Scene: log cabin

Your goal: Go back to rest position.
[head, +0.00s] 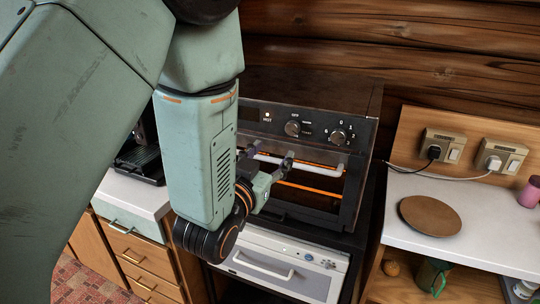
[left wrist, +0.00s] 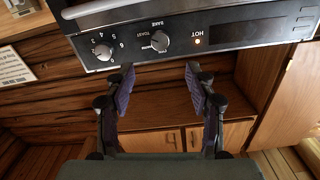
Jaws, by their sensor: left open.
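My left gripper (head: 267,159) is open in front of the toaster oven (head: 345,108). In the head view its fingertips overlap the oven's pale door handle (head: 320,169). In the left wrist view, which looks upside down, both fingers of the left gripper (left wrist: 161,80) stand apart with nothing between them. The oven's control panel (left wrist: 225,36) with its knobs lies beyond them, and the handle (left wrist: 92,8) is at the top edge. The oven door looks closed, with an orange glow inside. My left arm hides part of the oven's left side. My right gripper is not in view.
A white-fronted appliance (head: 283,264) is below the oven. At right, a counter (head: 405,232) holds a round brown plate (head: 430,215) and a pink container (head: 530,192), with plugged outlets (head: 500,158) behind. Wooden drawers (head: 138,255) stand at left. A log wall (head: 430,50) closes the back.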

